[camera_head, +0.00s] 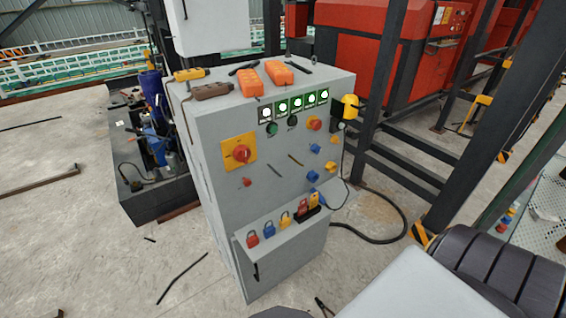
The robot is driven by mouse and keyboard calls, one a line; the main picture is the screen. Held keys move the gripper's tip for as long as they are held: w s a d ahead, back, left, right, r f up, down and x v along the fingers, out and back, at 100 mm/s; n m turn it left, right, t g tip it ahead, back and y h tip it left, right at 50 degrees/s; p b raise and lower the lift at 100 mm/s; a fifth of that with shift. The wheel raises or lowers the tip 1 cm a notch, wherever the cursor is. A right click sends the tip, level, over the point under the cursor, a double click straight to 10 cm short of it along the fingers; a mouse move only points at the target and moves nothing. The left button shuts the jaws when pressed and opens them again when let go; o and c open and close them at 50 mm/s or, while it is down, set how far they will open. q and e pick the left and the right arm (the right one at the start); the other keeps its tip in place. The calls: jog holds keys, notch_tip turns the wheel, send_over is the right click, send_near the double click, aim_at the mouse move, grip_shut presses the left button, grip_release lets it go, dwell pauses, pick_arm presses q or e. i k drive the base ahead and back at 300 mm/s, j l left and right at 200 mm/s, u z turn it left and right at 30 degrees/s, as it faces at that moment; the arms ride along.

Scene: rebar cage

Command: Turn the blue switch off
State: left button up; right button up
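A grey control cabinet (215,205) stands in the middle of the view. A large red rotary switch (241,153) on a yellow plate is at the left of the panel. A smaller red knob (314,124) is at the upper right. Neither of my grippers can be made out.
A ledge low on the cabinet holds red, blue and yellow padlocks (268,230). Orange devices (279,73) lie on top; several lit green indicators (296,104) are below. A black cable (385,241) and dark rods (182,278) lie on the floor. Dark steel posts (380,85) stand right.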

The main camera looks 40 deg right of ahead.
aim_at(316, 150)
jog(key=z, duration=1.5)
